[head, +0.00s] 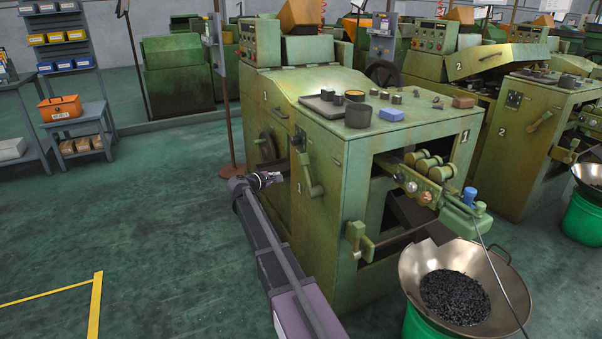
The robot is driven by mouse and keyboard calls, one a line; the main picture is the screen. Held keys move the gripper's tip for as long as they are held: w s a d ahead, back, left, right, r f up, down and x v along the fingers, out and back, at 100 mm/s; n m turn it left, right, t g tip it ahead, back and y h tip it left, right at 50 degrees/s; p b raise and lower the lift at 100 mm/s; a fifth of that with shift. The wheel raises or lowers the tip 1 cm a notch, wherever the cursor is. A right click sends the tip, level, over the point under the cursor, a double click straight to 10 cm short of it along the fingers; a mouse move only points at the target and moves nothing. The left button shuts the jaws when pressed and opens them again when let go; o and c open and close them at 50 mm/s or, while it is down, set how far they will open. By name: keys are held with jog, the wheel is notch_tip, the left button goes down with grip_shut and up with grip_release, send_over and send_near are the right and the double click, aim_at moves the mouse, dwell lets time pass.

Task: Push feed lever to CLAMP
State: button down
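The green machine marked 1 (340,130) stands in the middle of the head view. On its near left face a green lever (313,176) hangs down, tilted, below a small dark plate (299,138). This looks like the feed lever; no CLAMP marking is readable. My gripper (277,178) is at the end of my arm, left of the lever and close to the machine's left side. A gap seems to lie between the gripper and the lever. The fingers are too small and dark to tell whether they are open or shut.
A dark handwheel (266,146) is on the machine's left side, just above my gripper. A bowl of dark parts (412,272) stands at the front right on a green bucket. A blue-grey side table (92,110) stands back left. The green floor at left is clear.

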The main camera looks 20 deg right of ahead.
jog(key=shift+d, duration=0.35)
jog(key=b+x, duration=0.3)
jog(key=x, duration=0.7)
jog(key=shift+s+d+r+p, duration=0.15)
jog(key=shift+s+r+p, duration=0.2)
jog(key=shift+s, duration=0.25)
jog(key=shift+s+d+r+p, duration=0.15)
jog(key=shift+s+r+p, duration=0.15)
jog(key=shift+s+p, duration=0.25)
jog(key=shift+s+d+r+p, duration=0.1)
jog(key=shift+s+r+p, duration=0.2)
jog(key=shift+s, duration=0.4)
jog(key=shift+s+d, duration=0.1)
jog(key=shift+d, duration=0.1)
